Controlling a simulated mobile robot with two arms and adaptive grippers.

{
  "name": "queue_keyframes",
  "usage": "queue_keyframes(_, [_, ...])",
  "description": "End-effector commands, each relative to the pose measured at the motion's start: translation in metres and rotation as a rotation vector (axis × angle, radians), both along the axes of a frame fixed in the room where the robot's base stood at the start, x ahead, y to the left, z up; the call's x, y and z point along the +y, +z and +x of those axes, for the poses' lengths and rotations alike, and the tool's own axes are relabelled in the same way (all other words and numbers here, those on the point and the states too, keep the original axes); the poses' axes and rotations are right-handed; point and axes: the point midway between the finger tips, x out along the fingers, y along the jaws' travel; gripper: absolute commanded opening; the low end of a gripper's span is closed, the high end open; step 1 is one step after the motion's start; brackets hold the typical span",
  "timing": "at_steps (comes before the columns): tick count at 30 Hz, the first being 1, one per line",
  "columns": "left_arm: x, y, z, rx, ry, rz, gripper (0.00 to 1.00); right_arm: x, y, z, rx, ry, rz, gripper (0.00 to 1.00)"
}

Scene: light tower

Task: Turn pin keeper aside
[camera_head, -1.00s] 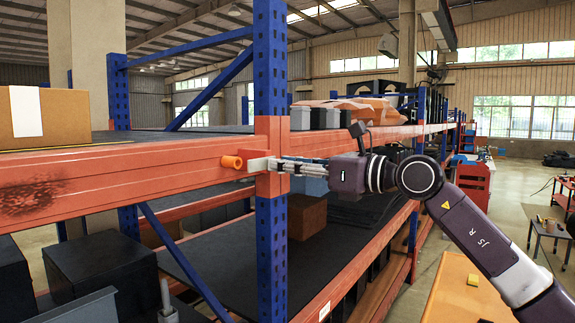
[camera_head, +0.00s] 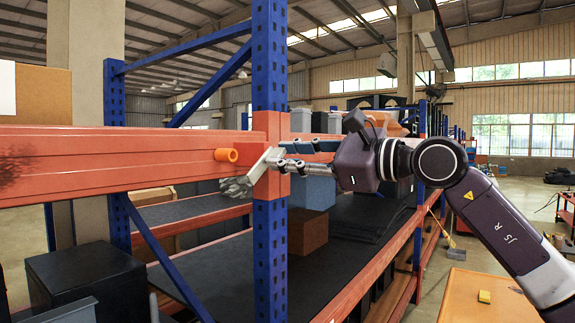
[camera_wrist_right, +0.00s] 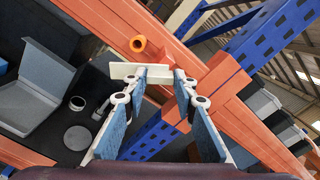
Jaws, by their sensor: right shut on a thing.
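The pin keeper (camera_head: 262,163) is a pale flat plate at the rack's upright, right of the orange pin (camera_head: 226,155). It slants down to the left in the head view. It also shows as a cream plate in the right wrist view (camera_wrist_right: 122,71), beside the orange pin (camera_wrist_right: 138,44). My right gripper (camera_head: 279,163) reaches in from the right, shut on the keeper. In the right wrist view its fingertips (camera_wrist_right: 160,75) are on either side of the plate's right part. A pale jagged shape (camera_head: 237,187) lies just below left; I cannot tell what it is.
The orange beam (camera_head: 110,165) and blue upright (camera_head: 269,60) stand close around the gripper. Shelves behind hold a black box (camera_head: 85,275), a brown box (camera_head: 307,232) and a blue-grey box (camera_head: 313,192). The aisle at right is open.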

Motion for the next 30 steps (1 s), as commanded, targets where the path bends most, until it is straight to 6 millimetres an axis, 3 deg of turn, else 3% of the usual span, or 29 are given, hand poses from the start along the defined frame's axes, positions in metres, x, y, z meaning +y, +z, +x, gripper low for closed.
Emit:
queue_keyframes(18, [0.0004,-0.0106,-0.0044,0.007,0.0,0.001,0.4,-0.0003,0.0007,-0.0003,-0.468,-0.001,-0.339,0.0])
queue_keyframes(30, [0.0002,-0.011,-0.0012,0.002,0.001,0.0,0.4,0.0,0.0006,-0.0003,-0.686,0.0,-0.5,0.0])
